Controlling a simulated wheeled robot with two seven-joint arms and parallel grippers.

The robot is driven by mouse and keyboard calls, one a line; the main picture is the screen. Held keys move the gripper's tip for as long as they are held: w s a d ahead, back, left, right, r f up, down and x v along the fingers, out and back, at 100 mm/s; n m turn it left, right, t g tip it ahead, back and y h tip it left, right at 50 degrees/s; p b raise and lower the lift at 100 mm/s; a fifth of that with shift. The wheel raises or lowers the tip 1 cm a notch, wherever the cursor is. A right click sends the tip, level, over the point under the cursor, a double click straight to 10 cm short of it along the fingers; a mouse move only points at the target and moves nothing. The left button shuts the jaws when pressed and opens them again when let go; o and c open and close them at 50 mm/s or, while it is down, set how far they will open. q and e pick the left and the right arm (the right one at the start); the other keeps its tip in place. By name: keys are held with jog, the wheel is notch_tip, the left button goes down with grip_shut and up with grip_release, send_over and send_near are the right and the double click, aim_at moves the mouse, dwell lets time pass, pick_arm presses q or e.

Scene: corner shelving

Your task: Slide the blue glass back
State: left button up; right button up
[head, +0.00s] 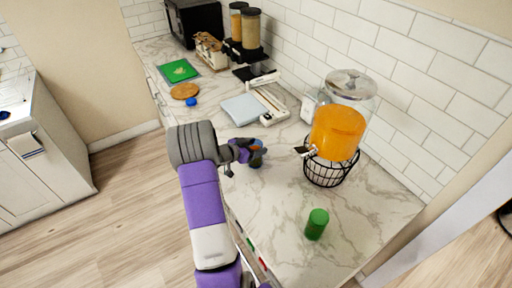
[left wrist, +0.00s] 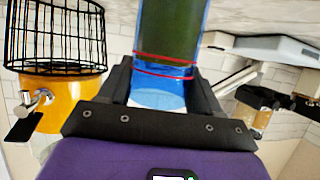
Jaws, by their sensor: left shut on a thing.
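The blue glass (left wrist: 163,88) is held between the two black fingers of my left gripper (left wrist: 160,92) in the left wrist view. It is see-through blue with red bands and a dark green area inside the upper part of the picture. In the head view my left gripper (head: 258,152) is over the marble counter, left of the drink dispenser, and mostly hides the glass. I cannot tell whether the glass touches the counter. My right gripper is not in view.
The dispenser of orange drink (head: 336,132) stands in a black wire stand (head: 330,172) against the tiled wall.

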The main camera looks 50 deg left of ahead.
pick_arm(q)
jog(key=shift+p, duration=0.4)
dwell(0.3)
jog(key=o, duration=1.4)
jog(key=v, duration=0.7)
jog(key=shift+s, duration=0.35)
jog(key=shift+r, duration=0.1)
